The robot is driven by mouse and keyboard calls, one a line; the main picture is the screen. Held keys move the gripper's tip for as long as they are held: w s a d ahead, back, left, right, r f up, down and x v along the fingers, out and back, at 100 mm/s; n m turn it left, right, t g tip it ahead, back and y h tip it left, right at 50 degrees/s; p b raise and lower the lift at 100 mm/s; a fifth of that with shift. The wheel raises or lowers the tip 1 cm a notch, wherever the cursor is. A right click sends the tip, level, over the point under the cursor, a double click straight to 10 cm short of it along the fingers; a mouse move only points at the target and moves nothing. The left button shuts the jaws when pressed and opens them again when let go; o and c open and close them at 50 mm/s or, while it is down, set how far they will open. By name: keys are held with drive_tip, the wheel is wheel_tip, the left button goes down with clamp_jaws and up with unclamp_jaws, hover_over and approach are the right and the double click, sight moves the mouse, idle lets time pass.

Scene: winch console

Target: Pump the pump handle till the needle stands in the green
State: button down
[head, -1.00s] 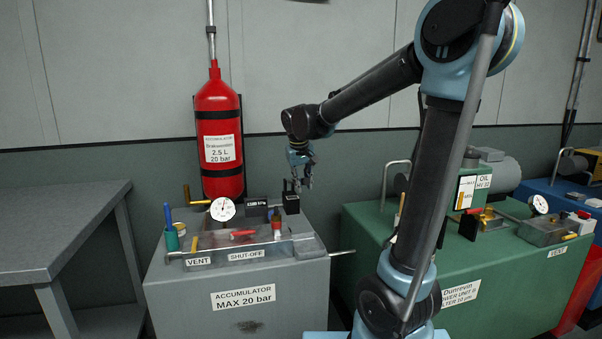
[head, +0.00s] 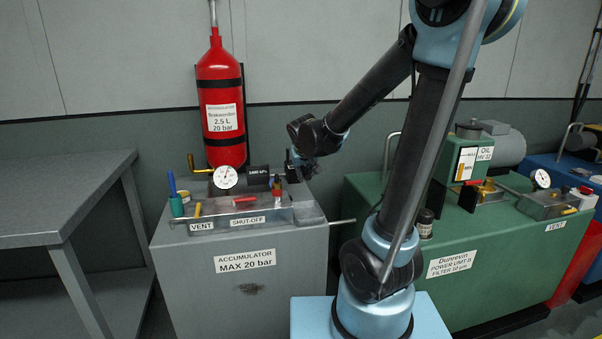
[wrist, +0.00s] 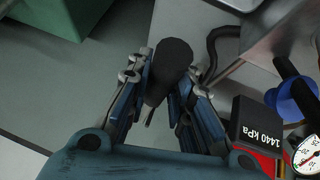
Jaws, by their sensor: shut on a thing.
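The pump handle (wrist: 171,68) has a black rounded grip, seen in the wrist view between the two blue fingers. My gripper (wrist: 168,76) is shut on this grip. In the head view my gripper (head: 299,172) is at the back right of the grey accumulator cabinet (head: 250,290) and hides most of the handle. The round white gauge (head: 226,177) stands at the back of the cabinet top; its dial also shows, cut off, in the wrist view (wrist: 309,158). I cannot tell whether its needle is in the green. A black display (wrist: 262,137) beside it reads 1440 kPa.
A red accumulator bottle (head: 221,100) stands on the wall behind. A green power unit (head: 470,270) is at right, a grey table (head: 60,200) at left.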

drive_tip(key=c, duration=1.4)
unclamp_jaws()
drive_tip(key=shift+v, duration=5.95)
drive_tip(key=shift+d+f, duration=0.1)
drive_tip(key=shift+d, duration=0.1)
drive_tip(key=s+d+f+m+g, duration=0.1)
drive_tip(key=s+d+f, duration=0.4)
drive_tip(key=s, duration=0.2)
drive_tip(key=s+d+f+m+g, duration=0.1)
drive_tip(key=s+d+f+g, duration=0.1)
drive_tip(key=s+d+f, duration=0.2)
drive_tip(key=s+d+f+g, duration=0.2)
drive_tip(key=s+d+f, duration=0.3)
drive_tip(key=s, duration=0.6)
drive_tip(key=shift+d+f+m+y, duration=0.15)
drive_tip(key=shift+f+m, duration=0.05)
drive_tip(key=shift+f, duration=0.35)
drive_tip(key=shift+d+f+m+y, duration=0.15)
drive_tip(key=shift+d+f+m, duration=0.05)
drive_tip(key=shift+f, duration=0.3)
